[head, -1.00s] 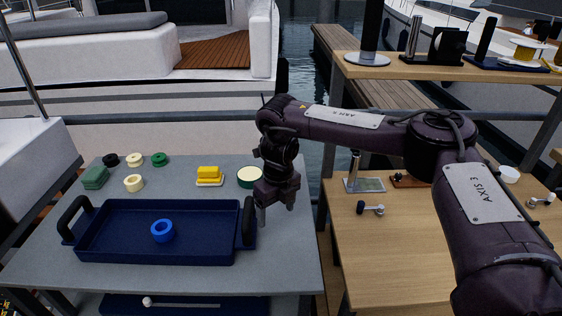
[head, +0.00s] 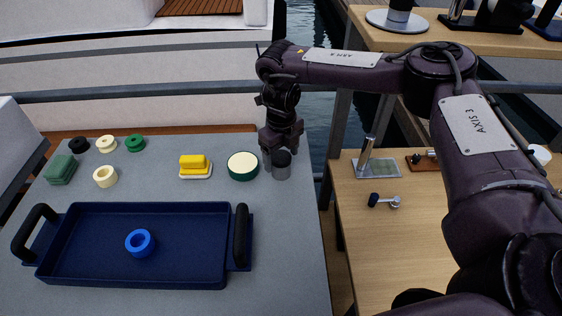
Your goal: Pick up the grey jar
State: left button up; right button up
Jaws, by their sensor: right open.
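The grey jar (head: 282,168) stands upright near the right edge of the grey table, in the head view. My right gripper (head: 281,160) is directly above it, pointing down, with its fingers around or beside the upper part of the jar. The fingers are open; whether they touch the jar I cannot tell. The gripper hides part of the jar's top. My left gripper is not in view.
A green round tin (head: 243,166) with a cream top stands close left of the jar. A yellow block on a dish (head: 195,166) is further left. A blue tray (head: 70,275) holding a blue ring (head: 140,242) lies in front. A wooden table (head: 400,240) is to the right.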

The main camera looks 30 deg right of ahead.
aim_at(281, 156)
jog(key=f, duration=0.3)
jog(key=f+p, duration=0.1)
jog(key=shift+w+d+f, duration=0.15)
jog(key=shift+w, duration=0.2)
jog(key=c, duration=0.6)
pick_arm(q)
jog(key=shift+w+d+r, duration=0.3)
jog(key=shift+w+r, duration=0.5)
pick_arm(e)
jog(key=c, duration=0.5)
jog(key=shift+c, duration=0.2)
